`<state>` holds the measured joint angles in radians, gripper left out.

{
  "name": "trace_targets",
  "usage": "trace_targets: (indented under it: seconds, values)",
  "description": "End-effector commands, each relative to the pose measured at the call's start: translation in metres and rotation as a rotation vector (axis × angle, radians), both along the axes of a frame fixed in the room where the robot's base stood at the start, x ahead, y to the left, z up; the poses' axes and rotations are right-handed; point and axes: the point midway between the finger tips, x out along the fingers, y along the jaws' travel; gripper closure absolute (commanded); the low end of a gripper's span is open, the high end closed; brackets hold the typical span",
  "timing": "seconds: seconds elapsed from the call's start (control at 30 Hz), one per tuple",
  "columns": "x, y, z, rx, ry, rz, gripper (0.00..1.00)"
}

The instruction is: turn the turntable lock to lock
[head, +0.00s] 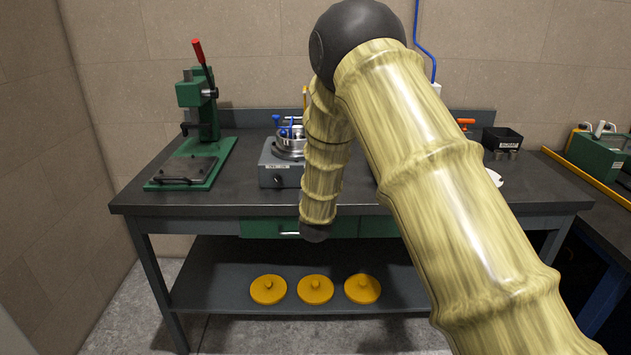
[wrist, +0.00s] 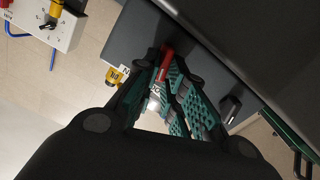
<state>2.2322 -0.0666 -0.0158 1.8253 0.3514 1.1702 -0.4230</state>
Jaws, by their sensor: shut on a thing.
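In the wrist view, my gripper (wrist: 167,66) is shut on a small red piece (wrist: 167,53), which seems to be the turntable lock's handle. The red piece lies between the green fingertips, against a grey face (wrist: 139,32). Which lock position it is at cannot be told.
A green hand press (head: 203,115) with a red lever stands left on the dark bench (head: 245,195). A black bin (head: 503,138) stands at the back right. Several yellow discs (head: 315,290) lie on the lower shelf. A black knob (wrist: 230,107) is close right of my fingers.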

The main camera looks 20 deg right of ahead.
Motion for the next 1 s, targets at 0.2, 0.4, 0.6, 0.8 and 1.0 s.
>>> trace_targets:
  seconds: [0.2,0.4,0.6,0.8,1.0]
  values:
    - [0.0007,0.0024,-0.0004,-0.117,0.033,0.001,1.00]
    - [0.0008,0.0029,-0.0008,-0.174,0.049,0.001,1.00]
    - [0.0008,0.0026,-0.0013,-0.193,0.056,0.001,1.00]
    - [0.0007,0.0027,-0.0015,-0.195,0.056,0.001,1.00]
    - [0.0007,0.0028,-0.0015,-0.195,0.056,0.001,0.77]
